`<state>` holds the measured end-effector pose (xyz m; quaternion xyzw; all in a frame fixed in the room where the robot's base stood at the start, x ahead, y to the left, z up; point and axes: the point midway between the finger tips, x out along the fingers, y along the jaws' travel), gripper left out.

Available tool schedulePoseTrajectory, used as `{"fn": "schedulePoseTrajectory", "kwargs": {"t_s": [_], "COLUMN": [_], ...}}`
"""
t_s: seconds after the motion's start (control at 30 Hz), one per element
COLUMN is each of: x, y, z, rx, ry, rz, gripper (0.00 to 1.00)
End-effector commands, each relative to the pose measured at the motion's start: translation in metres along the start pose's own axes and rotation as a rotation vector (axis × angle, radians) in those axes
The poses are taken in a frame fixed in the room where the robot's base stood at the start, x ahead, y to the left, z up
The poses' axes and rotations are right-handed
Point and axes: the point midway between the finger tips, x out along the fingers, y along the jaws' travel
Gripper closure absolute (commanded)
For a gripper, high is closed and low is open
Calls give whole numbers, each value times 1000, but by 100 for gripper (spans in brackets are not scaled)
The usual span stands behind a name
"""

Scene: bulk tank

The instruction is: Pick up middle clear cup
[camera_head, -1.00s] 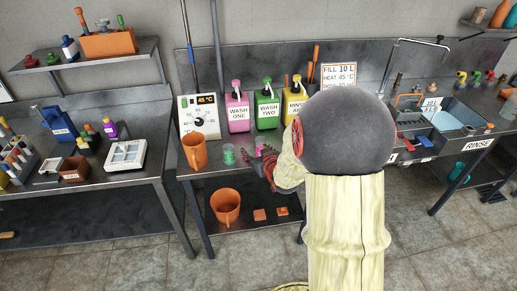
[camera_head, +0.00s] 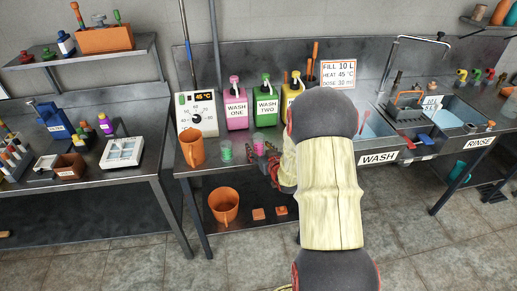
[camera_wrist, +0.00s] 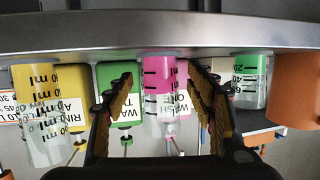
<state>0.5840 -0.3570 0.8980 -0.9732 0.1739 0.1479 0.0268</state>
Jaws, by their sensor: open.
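The middle clear cup (camera_wrist: 162,100) has black volume marks and a pink tint; it appears upside down in the wrist view, between my gripper's fingers (camera_wrist: 160,82). The fingers are open on both sides of it, with gaps showing. In the head view the middle cup (camera_head: 259,145) stands on the bench just left of my gripper (camera_head: 274,168), which my arm partly hides. Another clear cup with green (camera_head: 226,150) stands to its left and shows at right in the wrist view (camera_wrist: 250,82). A third clear cup (camera_wrist: 43,130) is at left there; my arm hides it in the head view.
Pink (camera_head: 236,110), green (camera_head: 265,108) and yellow (camera_head: 291,102) pump jugs stand behind the cups. An orange pitcher (camera_head: 192,149) is left of the cups. The wash sink (camera_head: 370,128) is to the right. An orange bucket (camera_head: 223,205) sits on the lower shelf.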

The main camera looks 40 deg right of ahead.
Motion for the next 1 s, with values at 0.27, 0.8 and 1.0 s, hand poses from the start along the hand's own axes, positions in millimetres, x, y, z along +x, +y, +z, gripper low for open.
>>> {"fn": "schedulePoseTrajectory", "kwargs": {"t_s": [0.27,0.8,1.0], "x": [6,6,6], "y": [0,0,0], "z": [-2,-2,-1], "rx": [0,-1,-1], "ry": [2,1,1], "rz": [1,1,1], "gripper": [44,75,87]}}
